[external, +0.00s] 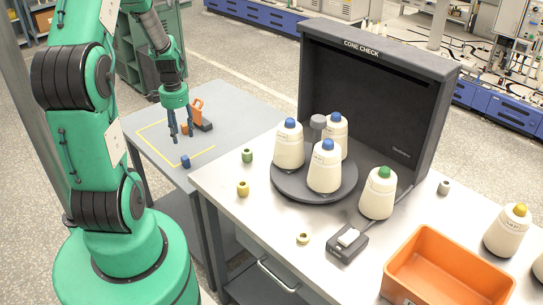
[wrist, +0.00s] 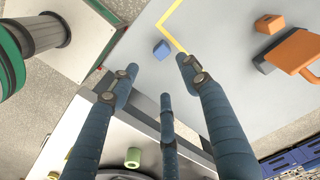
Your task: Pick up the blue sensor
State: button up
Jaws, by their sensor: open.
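The blue sensor (external: 185,161) is a small blue block on the grey side table (external: 222,105), near its front edge and by the yellow line marking. In the wrist view the blue sensor (wrist: 162,50) lies beyond the fingertips, near a corner of the yellow line. My gripper (external: 181,134) has blue fingers pointing down and hangs above the side table, behind the sensor in the external view. In the wrist view my gripper (wrist: 158,75) has its fingers spread, with nothing between them. It is apart from the sensor.
An orange-and-dark device (external: 197,112) stands on the side table near my gripper, with a small orange block (wrist: 268,24) beside it. The adjoining bench (external: 225,183) carries yarn cones on a dark turntable (external: 273,181), several small bobbins and an orange bin (external: 462,252).

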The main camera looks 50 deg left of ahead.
jog(key=shift+f, duration=0.15)
jog(key=b, duration=0.2)
send_over(185, 157)
jog(key=f, duration=0.7)
jog(key=shift+s+d+f, duration=0.1)
jog(key=shift+s+d, duration=0.1)
jog(key=shift+d, duration=0.05)
jog(key=shift+f, duration=0.6)
jog(key=shift+w+a+f+b, duration=0.1)
jog(key=shift+f+b, duration=0.3)
jog(key=shift+f, duration=0.9)
jog(key=shift+a+f+b, duration=0.1)
jog(key=shift+f+b, duration=0.3)
jog(key=shift+f, duration=0.9)
jog(key=shift+c, duration=0.5)
grip_shut()
